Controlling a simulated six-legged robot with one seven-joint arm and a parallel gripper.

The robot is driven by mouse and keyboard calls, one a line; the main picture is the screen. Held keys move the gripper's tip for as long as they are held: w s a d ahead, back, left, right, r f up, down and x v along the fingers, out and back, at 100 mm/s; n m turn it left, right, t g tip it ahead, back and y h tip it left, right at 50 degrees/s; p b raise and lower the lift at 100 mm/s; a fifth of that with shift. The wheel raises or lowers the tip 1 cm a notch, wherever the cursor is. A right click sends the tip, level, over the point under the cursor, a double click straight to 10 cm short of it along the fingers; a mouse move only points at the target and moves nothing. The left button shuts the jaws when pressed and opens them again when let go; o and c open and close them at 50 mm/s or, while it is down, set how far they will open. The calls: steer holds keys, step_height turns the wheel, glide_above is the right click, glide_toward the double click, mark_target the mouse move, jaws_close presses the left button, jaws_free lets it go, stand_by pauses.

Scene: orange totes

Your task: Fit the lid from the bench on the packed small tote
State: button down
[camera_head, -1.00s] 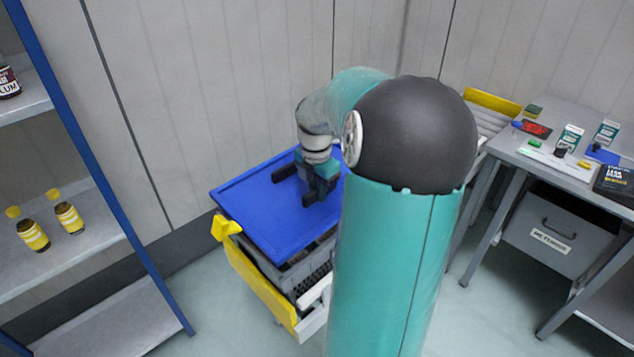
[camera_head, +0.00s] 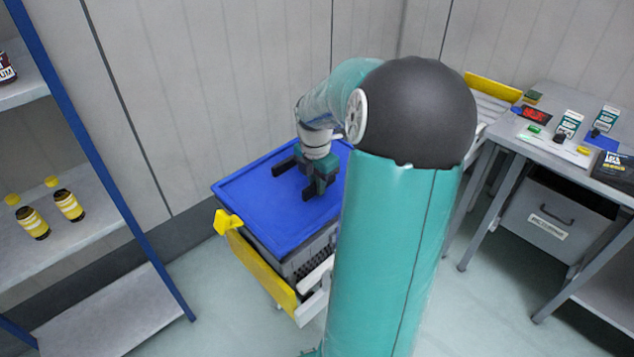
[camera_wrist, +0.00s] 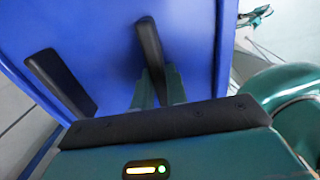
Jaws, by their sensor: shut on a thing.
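The blue lid (camera_head: 262,216) lies over the small grey tote (camera_head: 307,262) in the head view and covers its top. Only part of the tote's side shows below the lid's front right edge, so I cannot tell whether the rim is fully seated. My gripper (camera_head: 303,178) is shut on the lid, its two dark fingers well apart on the lid's upper face. In the wrist view the lid (camera_wrist: 105,30) fills most of the picture behind the fingers of my gripper (camera_wrist: 108,75). The tote's contents are hidden.
The tote stands on a cart with a yellow edge (camera_head: 262,271). A shelf (camera_head: 95,240) with yellow-labelled bottles (camera_head: 68,205) is at left. A grey bench (camera_head: 505,128) with small boxes and tools is at right, with a grey bin (camera_head: 550,222) beneath. Walls stand close behind the cart.

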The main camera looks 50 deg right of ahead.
steer(key=shift+f, duration=1)
stand_by(0.4)
steer(key=c, duration=1.3)
jaws_free()
steer(key=r, duration=1.3)
steer(key=shift+a+r, duration=0.3)
steer(key=shift+r, duration=0.1)
